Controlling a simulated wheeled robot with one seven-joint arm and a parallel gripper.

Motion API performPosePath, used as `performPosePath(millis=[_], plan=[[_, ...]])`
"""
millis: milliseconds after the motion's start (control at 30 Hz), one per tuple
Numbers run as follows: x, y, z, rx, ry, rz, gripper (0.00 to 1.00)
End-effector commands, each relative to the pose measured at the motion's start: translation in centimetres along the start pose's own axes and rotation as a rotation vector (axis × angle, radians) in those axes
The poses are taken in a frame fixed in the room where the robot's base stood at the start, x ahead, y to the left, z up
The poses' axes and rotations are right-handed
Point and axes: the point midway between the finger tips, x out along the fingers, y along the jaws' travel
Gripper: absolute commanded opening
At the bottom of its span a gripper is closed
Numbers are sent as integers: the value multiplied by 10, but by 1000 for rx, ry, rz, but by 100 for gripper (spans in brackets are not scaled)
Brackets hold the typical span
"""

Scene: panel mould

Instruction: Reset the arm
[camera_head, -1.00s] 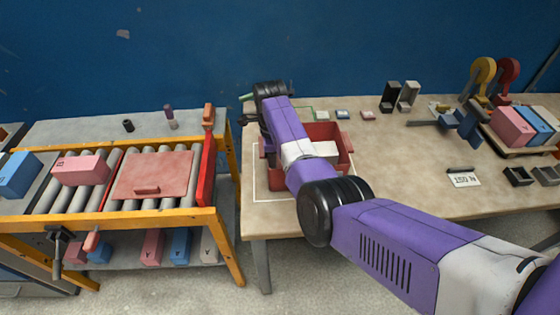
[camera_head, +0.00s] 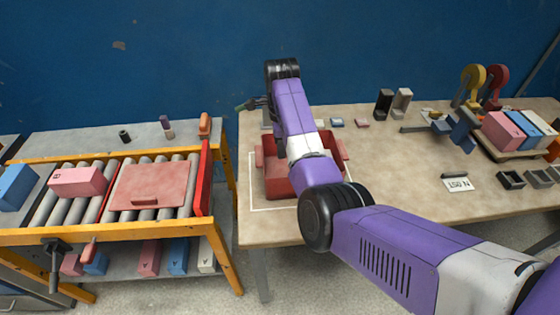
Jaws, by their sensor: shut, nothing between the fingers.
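My purple arm reaches from the lower right across the right-hand table. Its black wrist joint (camera_head: 283,69) is raised in front of the blue wall at the table's back edge. My gripper (camera_head: 244,106) shows small and dark to the left of the wrist, at the table's back left corner, pointing left. It is shut with nothing in it and is apart from the red bin. The red bin (camera_head: 275,179) stands inside a white outline on the table. My forearm crosses in front of it and hides much of its inside.
A roller conveyor (camera_head: 100,236) with a pink lid panel (camera_head: 152,187) and a pink box (camera_head: 78,181) stands at the left. Tape dispensers (camera_head: 472,84), pink and blue boxes (camera_head: 502,131) and black trays (camera_head: 511,179) are on the table's right. The table's front middle is clear.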

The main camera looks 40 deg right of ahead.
Motion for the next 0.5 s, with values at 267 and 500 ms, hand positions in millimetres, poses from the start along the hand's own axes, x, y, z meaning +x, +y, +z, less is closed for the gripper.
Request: performPosePath(millis=[267,500], plan=[[-14,0,0,0,1,1,0],[-15,-7,1,-69,-3,-29,0]])
